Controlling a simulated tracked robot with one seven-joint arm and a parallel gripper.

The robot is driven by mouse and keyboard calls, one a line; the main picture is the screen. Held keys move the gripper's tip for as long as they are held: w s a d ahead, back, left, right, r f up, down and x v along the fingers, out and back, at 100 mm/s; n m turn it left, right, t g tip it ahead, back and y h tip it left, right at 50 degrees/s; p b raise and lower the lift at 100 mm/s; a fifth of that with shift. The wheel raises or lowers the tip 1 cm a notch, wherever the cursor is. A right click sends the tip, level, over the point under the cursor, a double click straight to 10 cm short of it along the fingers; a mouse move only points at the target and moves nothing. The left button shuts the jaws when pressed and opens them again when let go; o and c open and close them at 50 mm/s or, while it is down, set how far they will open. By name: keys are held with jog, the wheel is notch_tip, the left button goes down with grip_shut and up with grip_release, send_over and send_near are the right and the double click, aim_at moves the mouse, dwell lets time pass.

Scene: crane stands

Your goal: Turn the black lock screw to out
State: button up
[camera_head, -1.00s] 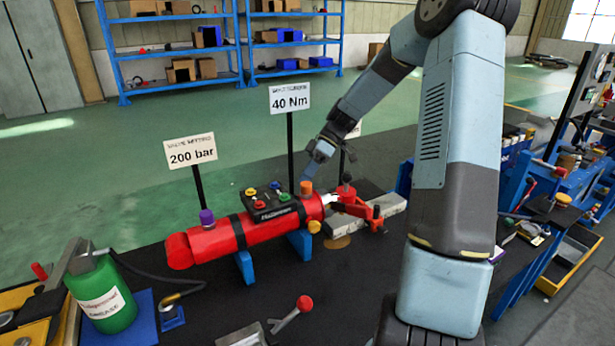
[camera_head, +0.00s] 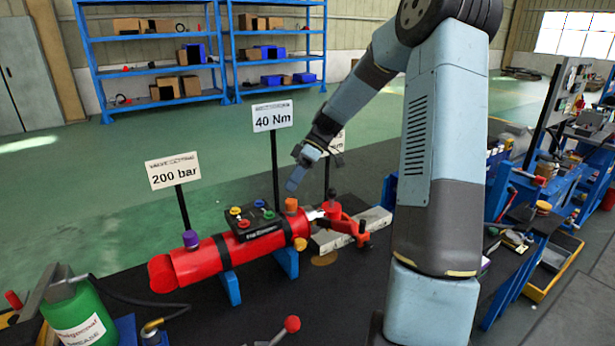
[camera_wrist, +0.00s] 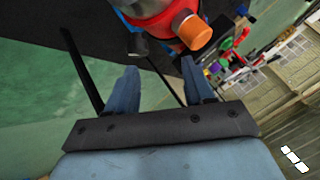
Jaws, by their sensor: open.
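A red cylinder (camera_head: 200,262) lies on blue supports on the dark bench. An orange cap (camera_head: 291,204) stands on top near its right end; it also shows large in the wrist view (camera_wrist: 193,30). A small black knob (camera_wrist: 139,46) juts from beside the red body in the wrist view, probably the black lock screw. I cannot make it out in the head view. My gripper (camera_head: 294,183) is just above and behind the orange cap. In the wrist view my gripper (camera_wrist: 160,74) is open with nothing between its fingers, and the black knob is ahead of the left finger.
Signs on thin black posts stand behind the cylinder, including a 40 Nm sign (camera_head: 272,116) and a 200 bar sign (camera_head: 173,172). A red clamp (camera_head: 340,222) is at the cylinder's right end. A green canister (camera_head: 80,318) stands front left. Shelves are far back.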

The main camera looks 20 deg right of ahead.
jog(key=s+r, duration=0.9)
jog(key=s, duration=0.4)
jog(key=shift+a, duration=0.1)
